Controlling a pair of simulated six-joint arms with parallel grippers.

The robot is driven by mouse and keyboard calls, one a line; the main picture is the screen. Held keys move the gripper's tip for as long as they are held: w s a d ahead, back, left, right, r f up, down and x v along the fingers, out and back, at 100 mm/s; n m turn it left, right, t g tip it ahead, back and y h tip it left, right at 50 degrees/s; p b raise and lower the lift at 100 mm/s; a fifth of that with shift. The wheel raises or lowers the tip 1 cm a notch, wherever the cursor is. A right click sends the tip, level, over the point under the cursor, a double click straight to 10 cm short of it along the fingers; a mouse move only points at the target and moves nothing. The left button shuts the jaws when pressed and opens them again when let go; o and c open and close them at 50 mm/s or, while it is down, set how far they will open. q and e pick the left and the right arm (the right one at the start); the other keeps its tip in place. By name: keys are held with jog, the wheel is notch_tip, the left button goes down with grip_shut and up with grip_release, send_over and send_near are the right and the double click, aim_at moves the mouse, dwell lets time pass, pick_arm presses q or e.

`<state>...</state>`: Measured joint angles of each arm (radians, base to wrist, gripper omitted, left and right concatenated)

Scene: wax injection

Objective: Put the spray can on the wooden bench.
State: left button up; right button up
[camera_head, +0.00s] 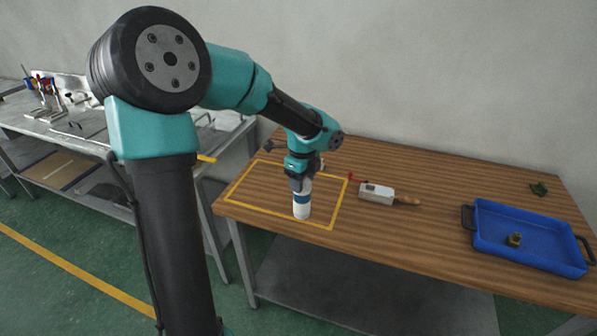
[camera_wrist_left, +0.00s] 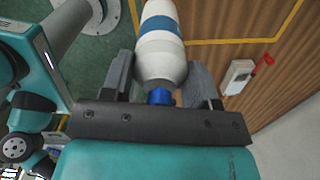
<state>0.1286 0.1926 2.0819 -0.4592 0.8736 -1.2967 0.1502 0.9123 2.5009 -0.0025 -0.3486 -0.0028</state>
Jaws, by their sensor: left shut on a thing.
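The spray can (camera_head: 302,206) is white with a blue band and stands upright at the wooden bench (camera_head: 430,188), inside the yellow taped outline near its front edge. In the left wrist view the spray can (camera_wrist_left: 161,45) shows its white shoulder and blue nozzle between the fingers. My left gripper (camera_head: 301,184) is shut on the can's upper part from above. It also shows in the left wrist view (camera_wrist_left: 161,75). I cannot tell whether the can's base touches the bench. My right gripper is in neither view.
A metal table (camera_head: 95,138) stands left.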

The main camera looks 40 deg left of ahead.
pick_arm(q)
jog(key=w+a+f, duration=0.1)
jog(key=w+a, duration=0.7)
jog(key=w, duration=0.1)
jog(key=shift+f, duration=0.15)
jog(key=shift+f, duration=1.8)
jog(key=o, duration=1.3)
